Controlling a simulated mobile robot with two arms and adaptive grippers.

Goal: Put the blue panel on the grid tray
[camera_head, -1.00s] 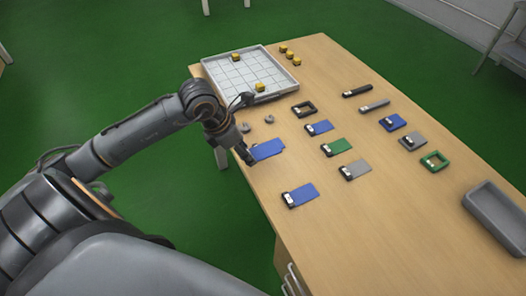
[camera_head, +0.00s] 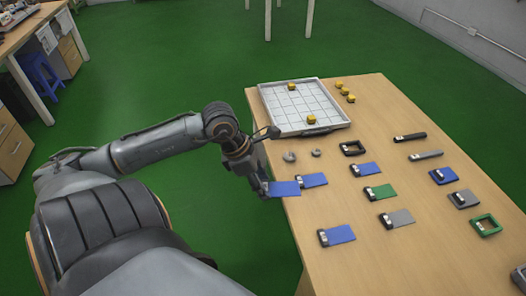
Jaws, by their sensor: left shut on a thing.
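My left gripper (camera_head: 262,188) is shut on a blue panel (camera_head: 285,188) at the left edge of the table. The panel points right, and its far end is close to another blue panel (camera_head: 314,180) with a dark end lying on the table. I cannot tell whether the two touch. The gripper hides the near end of the held panel. The grid tray (camera_head: 289,118), pale with a square grid, stands at the table's back left, beyond the gripper. My right gripper is not in view.
Two yellow blocks (camera_head: 291,87) (camera_head: 312,119) are on the tray, and several more (camera_head: 344,90) stand right of it. Small grey rings (camera_head: 289,156) lie in front of the tray. More blue panels (camera_head: 367,169) (camera_head: 340,234), a green panel (camera_head: 381,192) and a black frame (camera_head: 352,148) cover the middle.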

